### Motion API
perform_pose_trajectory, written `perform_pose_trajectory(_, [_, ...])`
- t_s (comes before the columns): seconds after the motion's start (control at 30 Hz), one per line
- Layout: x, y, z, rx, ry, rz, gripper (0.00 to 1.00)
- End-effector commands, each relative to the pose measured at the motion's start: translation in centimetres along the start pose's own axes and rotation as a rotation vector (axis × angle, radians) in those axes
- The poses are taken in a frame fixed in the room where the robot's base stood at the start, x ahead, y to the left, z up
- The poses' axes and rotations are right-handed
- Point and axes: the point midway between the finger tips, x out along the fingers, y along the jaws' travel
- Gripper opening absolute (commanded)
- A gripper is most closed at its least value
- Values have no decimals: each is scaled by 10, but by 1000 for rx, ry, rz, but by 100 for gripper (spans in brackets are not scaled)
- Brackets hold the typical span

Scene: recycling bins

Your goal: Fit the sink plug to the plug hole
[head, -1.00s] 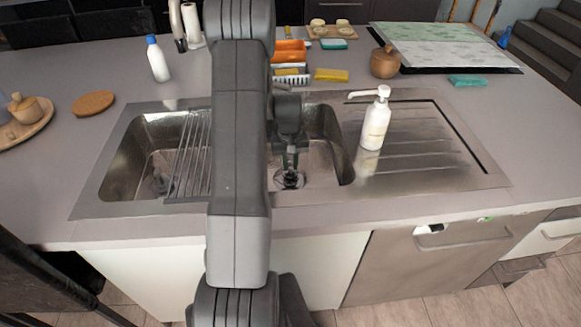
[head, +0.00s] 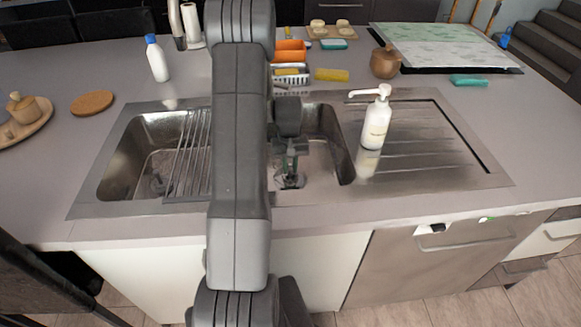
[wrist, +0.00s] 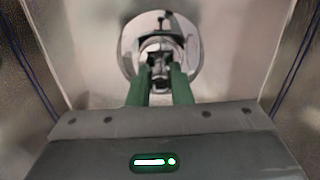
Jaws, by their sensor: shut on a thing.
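My gripper (head: 290,166) points down into the right-hand basin of the steel sink (head: 340,150). In the wrist view its green fingers (wrist: 160,80) are shut on the small sink plug (wrist: 161,57). The round metal plug hole (wrist: 132,42) lies behind and around the plug in that view. It also shows on the basin floor below my gripper in the head view (head: 291,183). The fingers hide part of the plug, and I cannot tell whether it touches the hole.
A white soap dispenser (head: 376,122) stands just right of the basin, on the drainboard side. A wire rack (head: 188,155) lies across the left basin. An orange tub (head: 290,50), a grey basket (head: 291,75) and a yellow sponge (head: 332,75) sit behind the sink.

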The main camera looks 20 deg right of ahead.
Motion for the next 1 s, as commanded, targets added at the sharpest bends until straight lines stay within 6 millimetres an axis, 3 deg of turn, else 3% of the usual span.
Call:
perform_pose_trajectory(0.2, [2,0,0,0,0,0,0])
perform_pose_trajectory(0.23, [2,0,0,0,0,0,21])
perform_pose_trajectory(0.37, [1,0,0,0,0,0,44])
perform_pose_trajectory(0.77, [-7,0,-1,0,3,0,44])
perform_pose_trajectory(1.0, [-53,0,-2,0,7,1,44])
